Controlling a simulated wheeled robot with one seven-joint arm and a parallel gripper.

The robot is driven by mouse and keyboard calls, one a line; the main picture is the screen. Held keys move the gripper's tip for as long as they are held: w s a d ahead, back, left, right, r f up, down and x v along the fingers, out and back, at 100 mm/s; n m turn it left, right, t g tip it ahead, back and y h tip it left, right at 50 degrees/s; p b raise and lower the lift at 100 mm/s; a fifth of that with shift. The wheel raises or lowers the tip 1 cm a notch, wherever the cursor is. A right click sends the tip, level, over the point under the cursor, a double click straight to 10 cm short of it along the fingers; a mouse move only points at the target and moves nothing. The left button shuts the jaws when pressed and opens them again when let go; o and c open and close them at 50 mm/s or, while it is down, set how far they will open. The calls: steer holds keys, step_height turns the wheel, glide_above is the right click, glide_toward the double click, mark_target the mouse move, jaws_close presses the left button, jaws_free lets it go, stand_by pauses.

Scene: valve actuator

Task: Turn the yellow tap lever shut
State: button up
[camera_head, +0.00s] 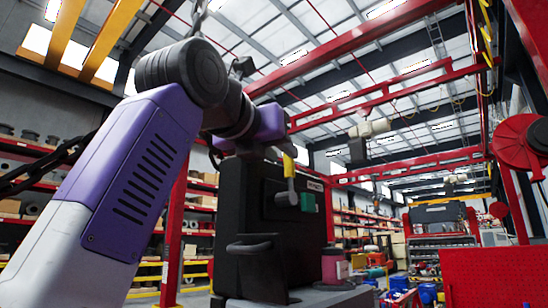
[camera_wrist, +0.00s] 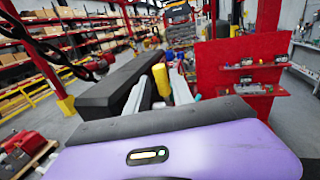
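The yellow tap lever (camera_head: 289,166) stands upright on a grey tap body (camera_head: 286,198) at the front of a black machine (camera_head: 258,225) in the head view. In the wrist view the yellow lever (camera_wrist: 160,80) shows between the two pale fingers of my gripper (camera_wrist: 160,94). The fingers are apart, and I see no clear grip on the lever. In the head view my gripper is above and near the lever, its fingertips mostly hidden. The tap body is hidden in the wrist view.
A green part (camera_head: 307,202) sits right of the tap. A black handle (camera_head: 252,245) juts from the machine below. A red pegboard panel (camera_wrist: 240,70) stands to the right in the wrist view. Shelves (camera_wrist: 65,40) line the left, with open floor before them.

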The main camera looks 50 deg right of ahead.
mark_target(286, 157)
steer(key=shift+p+x, duration=0.6)
steer(key=shift+x, duration=1.65)
jaws_close()
